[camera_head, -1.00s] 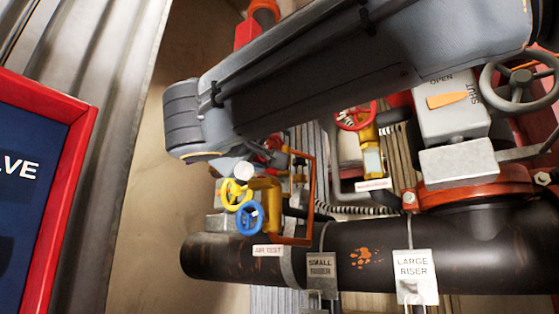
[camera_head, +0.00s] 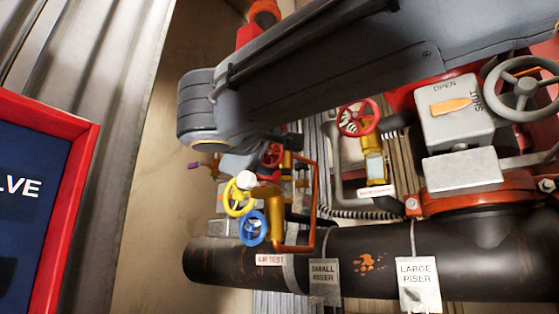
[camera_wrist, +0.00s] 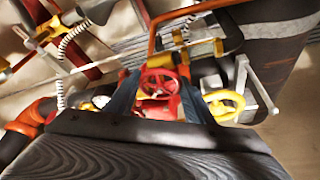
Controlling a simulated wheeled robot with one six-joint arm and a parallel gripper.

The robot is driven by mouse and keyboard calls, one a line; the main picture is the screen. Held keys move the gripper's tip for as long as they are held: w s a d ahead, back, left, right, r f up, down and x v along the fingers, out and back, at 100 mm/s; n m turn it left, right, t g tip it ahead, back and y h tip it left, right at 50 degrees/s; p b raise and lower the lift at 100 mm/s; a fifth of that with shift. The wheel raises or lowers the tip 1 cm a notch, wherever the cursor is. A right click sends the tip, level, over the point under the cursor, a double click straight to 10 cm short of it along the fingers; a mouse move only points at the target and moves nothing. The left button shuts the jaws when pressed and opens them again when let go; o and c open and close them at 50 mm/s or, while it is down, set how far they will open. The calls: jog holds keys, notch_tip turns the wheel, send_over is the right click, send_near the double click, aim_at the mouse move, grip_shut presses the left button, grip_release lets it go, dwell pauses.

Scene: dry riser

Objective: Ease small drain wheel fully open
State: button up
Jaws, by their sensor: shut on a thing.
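A small red wheel (camera_wrist: 162,84) sits between the two dark fingers of my gripper (camera_wrist: 158,76) in the wrist view, and the gripper is shut on it. The same red wheel shows partly in the head view (camera_head: 272,156), just under the end of my arm. The fingers and the arm hide part of its rim and stem. No label for it is readable. A yellow wheel (camera_head: 238,199) and a blue wheel (camera_head: 252,227) are just below it. The yellow wheel also shows to the right of my fingers in the wrist view (camera_wrist: 225,104).
An orange pipe frame (camera_head: 313,200) stands close to the right of the wheels. A larger red wheel (camera_head: 358,117) is further right. A grey handwheel (camera_head: 525,87) is far right.

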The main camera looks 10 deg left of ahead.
jog(key=n+g+p, duration=0.1)
jog(key=n+p, duration=0.2)
jog(key=n, duration=0.1)
jog(key=shift+r+y, duration=0.1)
jog(key=shift+y, duration=0.2)
jog(key=shift+n+g+p, duration=0.6)
jog(key=shift+n+p, duration=0.3)
jog(key=shift+p, duration=0.3)
jog(key=shift+f, duration=0.2)
jog(key=o, duration=1)
jog(key=shift+o, duration=0.2)
jog(key=s+b, duration=0.1)
jog(key=s, duration=0.7)
jog(key=shift+r, duration=0.1)
jog(key=shift+c, duration=0.3)
